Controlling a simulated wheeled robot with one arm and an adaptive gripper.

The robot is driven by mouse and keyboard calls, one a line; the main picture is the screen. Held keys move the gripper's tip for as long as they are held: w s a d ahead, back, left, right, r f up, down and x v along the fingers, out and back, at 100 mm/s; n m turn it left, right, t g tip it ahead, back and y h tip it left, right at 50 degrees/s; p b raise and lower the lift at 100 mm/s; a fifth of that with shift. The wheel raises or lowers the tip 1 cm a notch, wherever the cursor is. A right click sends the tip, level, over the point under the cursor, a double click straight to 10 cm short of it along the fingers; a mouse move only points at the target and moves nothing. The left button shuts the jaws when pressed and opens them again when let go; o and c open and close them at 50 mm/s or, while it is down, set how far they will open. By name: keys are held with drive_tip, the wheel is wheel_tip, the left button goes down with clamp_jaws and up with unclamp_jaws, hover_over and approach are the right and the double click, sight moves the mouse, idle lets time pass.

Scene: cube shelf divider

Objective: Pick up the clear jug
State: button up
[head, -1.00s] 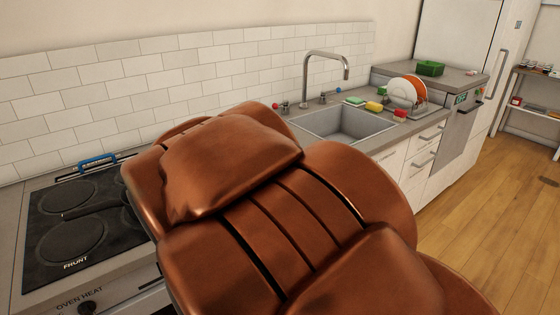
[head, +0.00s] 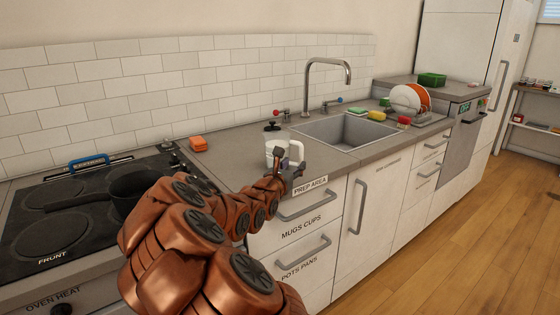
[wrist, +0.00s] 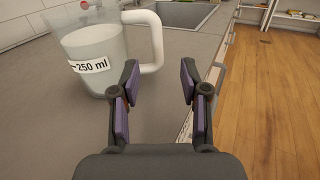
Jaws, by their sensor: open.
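The clear jug (head: 272,152) stands upright on the grey counter between the stove and the sink, partly hidden by my gripper in the head view. In the wrist view the jug (wrist: 92,66) is at upper left, with a "250 ml" label and a white handle (wrist: 154,42) on its right side. My gripper (wrist: 160,82) is open and empty. Its fingers are just in front of and to the right of the jug, with the handle a little beyond the left fingertip. In the head view my gripper (head: 288,162) is at the counter's front edge.
The stove (head: 70,215) with a dark pan (head: 130,184) is left of the jug. The sink (head: 350,130) is to the right, with sponges and a dish rack (head: 428,118) beyond. Drawers are below the counter edge.

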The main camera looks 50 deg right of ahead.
sight(300, 158)
drive_tip(key=shift+w+d+f, duration=0.25)
drive_tip(key=shift+d+f, duration=0.05)
drive_tip(key=shift+d, duration=0.1)
drive_tip(key=shift+p+x, duration=0.45)
drive_tip(key=shift+x, duration=3.1)
clamp_jaws()
